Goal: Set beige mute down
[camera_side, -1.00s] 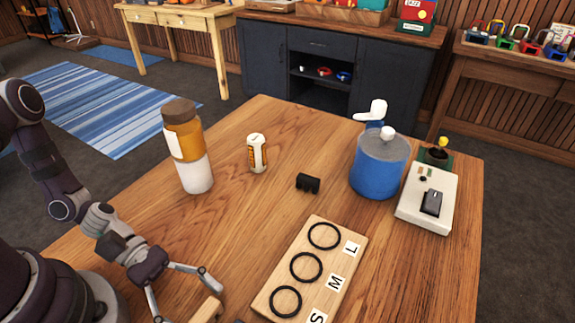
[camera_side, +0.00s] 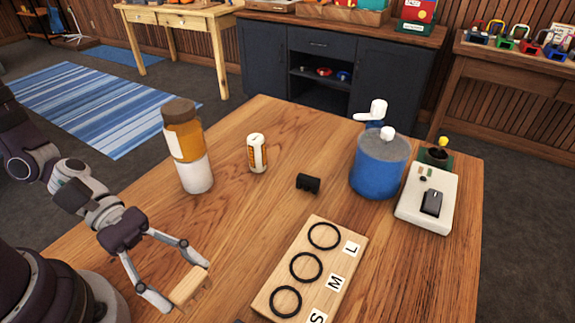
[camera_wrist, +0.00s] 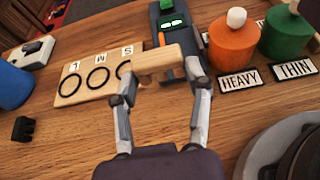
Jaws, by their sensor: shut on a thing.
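The beige mute (camera_side: 188,286), a small light wooden comb-like block with prongs pointing down, is between the fingers of my gripper (camera_side: 185,277). In the wrist view the beige mute (camera_wrist: 158,60) spans the fingertips of my gripper (camera_wrist: 160,78), which is shut on it. It appears to be held above the wooden table (camera_side: 235,225), left of the sizing board; its exact height is hard to tell. The wooden board (camera_side: 262,303) has black rings marked S, M and L. A black mute (camera_side: 308,183) stands on the table beyond the board.
A tall brown-and-white bottle (camera_side: 187,150) and a small white labelled tube (camera_side: 257,153) stand at the back left. A blue pot (camera_side: 378,170) and a pale device (camera_side: 415,213) are at the right. Orange (camera_wrist: 232,45) and green (camera_wrist: 283,35) pots show in the wrist view. Mid-table is clear.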

